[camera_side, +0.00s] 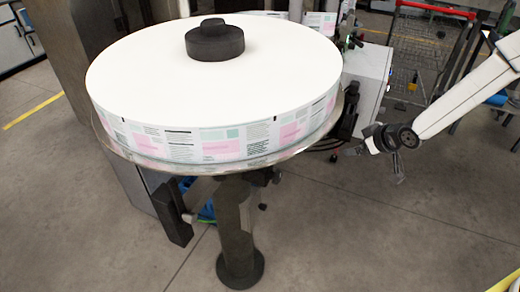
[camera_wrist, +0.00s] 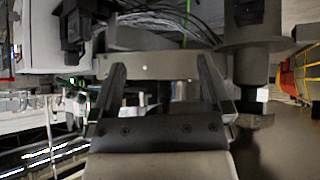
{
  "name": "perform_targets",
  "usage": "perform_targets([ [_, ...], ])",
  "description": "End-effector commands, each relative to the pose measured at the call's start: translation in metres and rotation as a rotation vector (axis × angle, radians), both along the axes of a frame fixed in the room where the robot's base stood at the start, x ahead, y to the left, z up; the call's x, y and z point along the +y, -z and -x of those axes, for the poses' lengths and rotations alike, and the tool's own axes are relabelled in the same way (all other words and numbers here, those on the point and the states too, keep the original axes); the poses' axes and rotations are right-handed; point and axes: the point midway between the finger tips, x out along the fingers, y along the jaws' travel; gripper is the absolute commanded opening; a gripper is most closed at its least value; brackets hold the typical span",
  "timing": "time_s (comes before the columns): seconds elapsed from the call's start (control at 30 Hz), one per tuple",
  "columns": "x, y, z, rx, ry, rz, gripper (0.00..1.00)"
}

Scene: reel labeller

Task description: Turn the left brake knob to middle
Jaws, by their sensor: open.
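My gripper (camera_side: 398,170) hangs at the right in the side view, apart from the reel and the machine, with clear air around it. In the wrist view my gripper (camera_wrist: 160,66) shows two dark fingers spread wide, with nothing between them. I cannot pick out the left brake knob with certainty in either view. Small dark knob-like parts show under the reel's plate in the side view, too small to tell which is which or how any is turned.
A large white label reel (camera_side: 130,75) with a black hub (camera_side: 215,42) lies on a round plate above a dark post (camera_side: 238,230). A grey cabinet (camera_side: 368,80) stands behind it. A red-handled cart (camera_side: 420,50) is farther back. The floor at front right is clear.

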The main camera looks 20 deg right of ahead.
Motion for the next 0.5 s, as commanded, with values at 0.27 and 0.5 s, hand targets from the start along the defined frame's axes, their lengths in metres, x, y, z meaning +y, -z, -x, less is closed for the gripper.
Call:
perform_targets([
  [0.27,0.027,0.037,-0.050,-0.179,-0.128,-0.054,0.99],
  [0.5,0.053,0.070,-0.074,-0.326,-0.243,-0.129,0.99],
])
